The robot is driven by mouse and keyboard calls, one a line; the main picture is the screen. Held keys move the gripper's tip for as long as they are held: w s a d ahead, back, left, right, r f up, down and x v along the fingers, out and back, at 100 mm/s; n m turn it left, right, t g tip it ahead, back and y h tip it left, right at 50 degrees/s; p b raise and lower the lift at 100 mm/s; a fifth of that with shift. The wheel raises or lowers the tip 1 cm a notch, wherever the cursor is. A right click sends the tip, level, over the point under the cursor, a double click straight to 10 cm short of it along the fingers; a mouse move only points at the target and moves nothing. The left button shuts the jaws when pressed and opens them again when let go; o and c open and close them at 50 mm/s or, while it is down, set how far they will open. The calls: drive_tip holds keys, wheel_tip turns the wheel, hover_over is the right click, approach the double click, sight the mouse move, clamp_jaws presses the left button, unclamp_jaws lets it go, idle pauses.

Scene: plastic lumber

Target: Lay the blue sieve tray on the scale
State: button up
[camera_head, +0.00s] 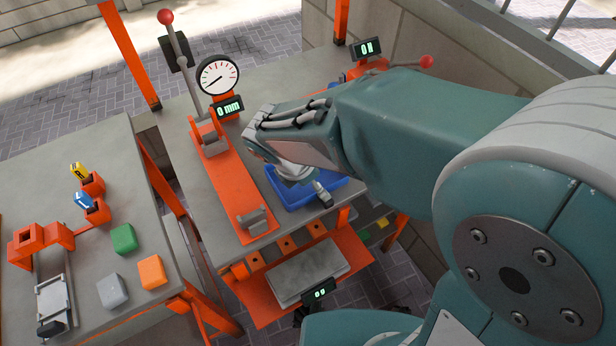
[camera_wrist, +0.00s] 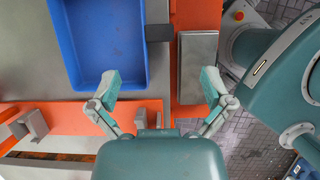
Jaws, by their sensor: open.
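The blue sieve tray (camera_head: 290,193) lies on the grey bench top, partly hidden by my arm in the head view. The wrist view shows its inside (camera_wrist: 105,40) empty. The scale is a grey plate (camera_head: 308,272) on an orange shelf below the bench edge, with a small display reading 00; its bare plate also shows in the wrist view (camera_wrist: 197,65). My gripper (camera_wrist: 160,84) is open and empty, its fingers wide apart. In the wrist view the left finger overlaps the tray's lower right corner; I cannot tell whether they touch. The right finger appears near the plate.
An orange lever press (camera_head: 230,180) with a dial and 0 mm display stands left of the tray. Another bench at left holds green (camera_head: 123,239), grey (camera_head: 112,291) and orange (camera_head: 151,272) blocks. A red-knobbed device (camera_head: 367,66) stands behind my arm.

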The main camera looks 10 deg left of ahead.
sight(298, 196)
drive_tip(key=x, duration=0.4)
drive_tip(key=shift+d, duration=0.15)
drive_tip(key=shift+w+f, duration=0.1)
drive_tip(key=shift+f, duration=0.55)
drive_tip(key=x, duration=0.4)
drive_tip(key=shift+w+f, duration=0.1)
drive_tip(key=shift+f, duration=0.2)
drive_tip(key=shift+c, duration=0.3)
drive_tip(key=c, duration=1.3)
